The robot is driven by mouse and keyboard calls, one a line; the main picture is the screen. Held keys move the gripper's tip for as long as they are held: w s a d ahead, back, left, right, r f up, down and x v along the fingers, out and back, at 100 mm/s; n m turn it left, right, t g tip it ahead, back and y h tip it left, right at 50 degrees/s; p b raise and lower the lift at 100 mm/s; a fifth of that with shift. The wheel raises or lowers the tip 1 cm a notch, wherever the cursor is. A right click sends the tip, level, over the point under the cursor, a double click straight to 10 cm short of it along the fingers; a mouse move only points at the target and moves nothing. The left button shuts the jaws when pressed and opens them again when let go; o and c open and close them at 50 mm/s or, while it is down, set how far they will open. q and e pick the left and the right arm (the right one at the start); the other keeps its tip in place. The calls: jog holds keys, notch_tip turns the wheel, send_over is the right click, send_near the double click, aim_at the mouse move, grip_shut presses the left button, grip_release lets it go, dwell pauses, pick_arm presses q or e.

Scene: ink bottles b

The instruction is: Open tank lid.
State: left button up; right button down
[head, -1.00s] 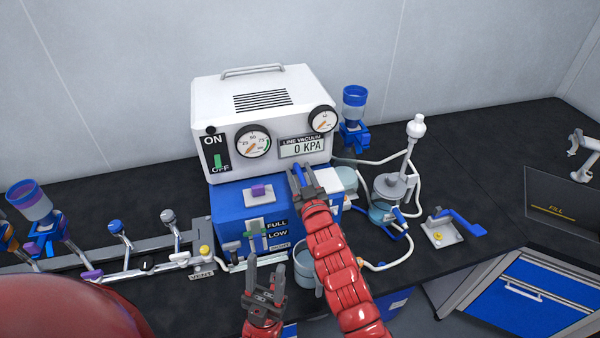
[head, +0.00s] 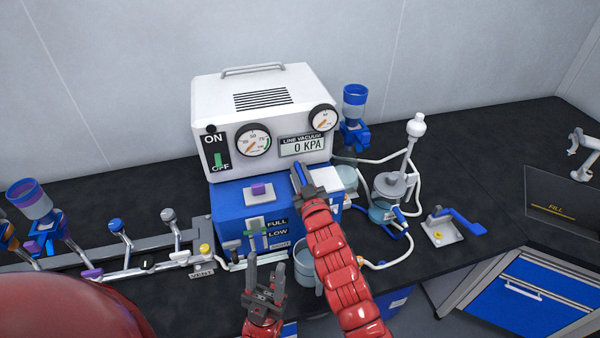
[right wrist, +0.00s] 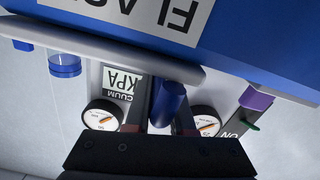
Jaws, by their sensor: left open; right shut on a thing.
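The blue tank (head: 231,208) stands in front of the white vacuum unit. A pale lid part (head: 327,179) shows at the right of its top, partly behind my right arm. My right gripper (head: 301,178) is shut on a blue handle over the tank's top. In the right wrist view the blue handle (right wrist: 168,102) sits between the two fingers of the right gripper (right wrist: 159,115). The lid looks down; its underside and hinge are hidden. My left gripper (head: 266,274) is open and empty, low in front of the tank.
The white vacuum unit (head: 262,88) with gauges stands close behind. A purple knob (head: 258,189) is on the tank's top left. A grey beaker (head: 304,276) stands by the left gripper. Tubing and a glass flask (head: 383,212) are at the right. The back right counter is clear.

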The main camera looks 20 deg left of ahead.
dwell(0.9)
jog(key=shift+w+d+r+m+b, duration=0.25)
jog(key=shift+d+r+m+b, duration=0.15)
jog(key=shift+r+m+b, duration=0.5)
jog(key=w+d+r+m+b, duration=0.1)
jog(key=m+b, duration=0.1)
jog(key=d+r+m+b, duration=0.1)
jog(key=m+b, duration=0.1)
jog(key=w+d+r+m+b, duration=0.1)
jog(key=d+r+m+b, duration=0.1)
jog(key=shift+w, duration=0.35)
jog(key=w+d+m, duration=0.6)
jog(key=d+m, duration=0.3)
jog(key=m, duration=0.2)
jog(key=shift+b, duration=0.4)
jog(key=c, duration=0.8)
grip_release()
